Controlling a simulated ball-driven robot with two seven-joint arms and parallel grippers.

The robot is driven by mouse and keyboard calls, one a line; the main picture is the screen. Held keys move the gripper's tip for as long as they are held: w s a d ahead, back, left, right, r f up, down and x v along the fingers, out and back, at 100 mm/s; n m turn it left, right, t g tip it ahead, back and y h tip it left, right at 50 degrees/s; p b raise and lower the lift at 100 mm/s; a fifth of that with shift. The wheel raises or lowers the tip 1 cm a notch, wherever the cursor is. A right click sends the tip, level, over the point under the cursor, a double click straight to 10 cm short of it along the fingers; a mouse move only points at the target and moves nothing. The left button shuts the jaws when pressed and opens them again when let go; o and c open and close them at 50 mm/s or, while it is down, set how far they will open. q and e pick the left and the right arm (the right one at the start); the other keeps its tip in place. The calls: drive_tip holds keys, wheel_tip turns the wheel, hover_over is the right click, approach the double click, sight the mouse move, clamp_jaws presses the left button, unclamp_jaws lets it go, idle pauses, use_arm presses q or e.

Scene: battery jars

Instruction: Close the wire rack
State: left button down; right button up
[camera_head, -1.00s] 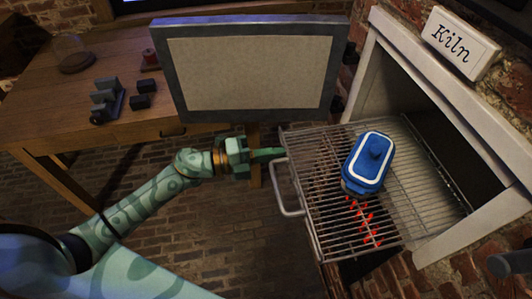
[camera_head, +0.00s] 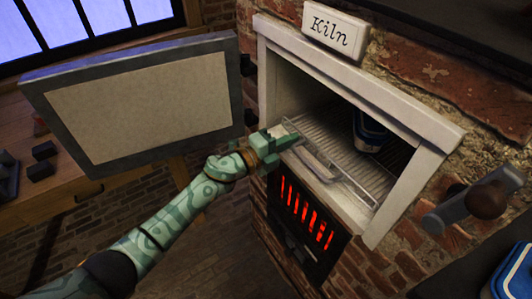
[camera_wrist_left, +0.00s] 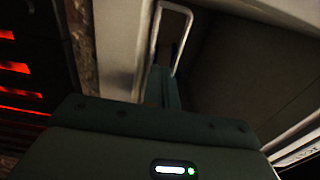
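The wire rack (camera_head: 335,160) lies mostly inside the kiln (camera_head: 275,90), its front edge and handle (camera_head: 316,163) near the kiln's opening. My left gripper (camera_head: 284,141) is at the left front corner of the rack, beside the handle. Its fingers look shut together, with nothing seen between them. In the left wrist view the fingers (camera_wrist_left: 164,88) point toward the handle loop (camera_wrist_left: 172,12); exact contact is unclear. My right gripper is not in view.
The kiln door (camera_head: 140,100) stands open at the left. Glowing red slots (camera_head: 305,212) lie below the rack. A grey lever with a brown knob (camera_head: 487,200) sticks out at the right. A wooden table (camera_head: 70,200) is at the left.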

use_arm(q)
drive_tip(key=x, duration=0.3)
drive_tip(key=shift+f+b, duration=0.1)
drive_tip(key=shift+b, duration=0.3)
drive_tip(key=shift+w+d+r, duration=0.1)
drive_tip(key=shift+r, duration=0.15)
drive_tip(key=shift+r, duration=0.2)
